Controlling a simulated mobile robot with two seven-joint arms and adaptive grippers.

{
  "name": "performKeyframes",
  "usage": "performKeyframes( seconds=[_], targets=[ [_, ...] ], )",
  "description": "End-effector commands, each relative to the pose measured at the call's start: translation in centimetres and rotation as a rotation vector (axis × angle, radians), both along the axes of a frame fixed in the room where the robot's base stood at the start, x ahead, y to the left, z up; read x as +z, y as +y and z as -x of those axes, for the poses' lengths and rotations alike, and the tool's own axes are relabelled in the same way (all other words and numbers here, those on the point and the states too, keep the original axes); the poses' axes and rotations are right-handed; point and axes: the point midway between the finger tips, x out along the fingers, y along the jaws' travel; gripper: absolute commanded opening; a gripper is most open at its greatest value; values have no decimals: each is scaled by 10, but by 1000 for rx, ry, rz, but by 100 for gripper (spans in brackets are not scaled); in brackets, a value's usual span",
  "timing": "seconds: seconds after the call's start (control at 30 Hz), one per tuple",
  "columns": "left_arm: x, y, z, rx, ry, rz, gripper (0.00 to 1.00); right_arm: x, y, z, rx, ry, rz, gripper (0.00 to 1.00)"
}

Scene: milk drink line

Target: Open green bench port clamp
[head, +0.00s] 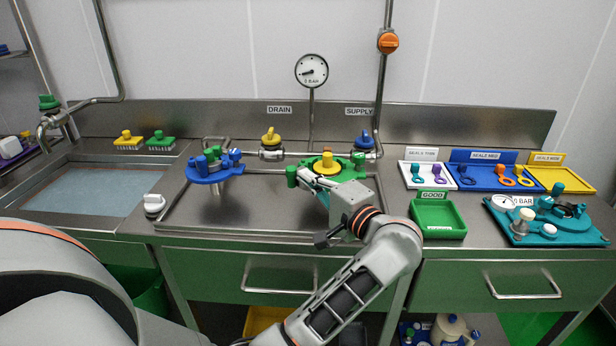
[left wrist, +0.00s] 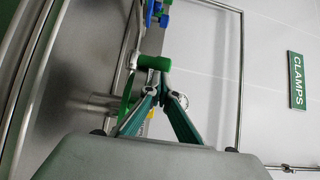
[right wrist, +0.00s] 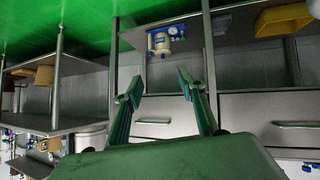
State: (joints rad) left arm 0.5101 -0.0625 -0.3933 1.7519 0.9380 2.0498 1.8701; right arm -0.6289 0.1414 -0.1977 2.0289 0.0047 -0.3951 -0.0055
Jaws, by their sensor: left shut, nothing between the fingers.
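The green bench port clamp (head: 345,173) sits on the sink bench below the gauge, with a yellow knob (head: 326,163) on top and a green knob at its left end. My left gripper (head: 305,175) reaches in from the front, its fingertips beside the clamp's left side and hiding part of it. In the left wrist view the two teal fingers (left wrist: 170,93) meet with nothing between them, just below a green cylindrical part (left wrist: 154,62). I cannot tell if they touch it. My right gripper (right wrist: 155,88) is open and empty, pointed at the shelf under the bench.
A blue clamp (head: 208,172) stands to the left on the same bench. Drain (head: 270,142) and supply (head: 365,142) valves stand behind. A green tray (head: 438,219), seal trays and a teal tray (head: 545,238) with parts lie to the right. Bare steel lies between the two clamps.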

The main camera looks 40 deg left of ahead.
Motion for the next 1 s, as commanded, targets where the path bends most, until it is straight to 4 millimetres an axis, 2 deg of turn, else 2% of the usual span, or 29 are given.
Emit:
performKeyframes(
  seconds=[0.43, 0.7, 0.87, 1.0],
  targets=[
    [-2, 1, 0, -4, 1, 1, 0, -3, 0, 1, 0, 3, 0, 40],
    [-10, 10, 6, -86, 8, 5, 0, -29, -3, 8, 5, 29, 18, 40],
    [-12, 18, 12, -134, 10, 1, 0, -39, -4, 9, 8, 34, 26, 40],
    [-9, 31, 18, -133, 8, 2, 0, -23, 0, -8, 21, -12, 20, 40]
  ],
)
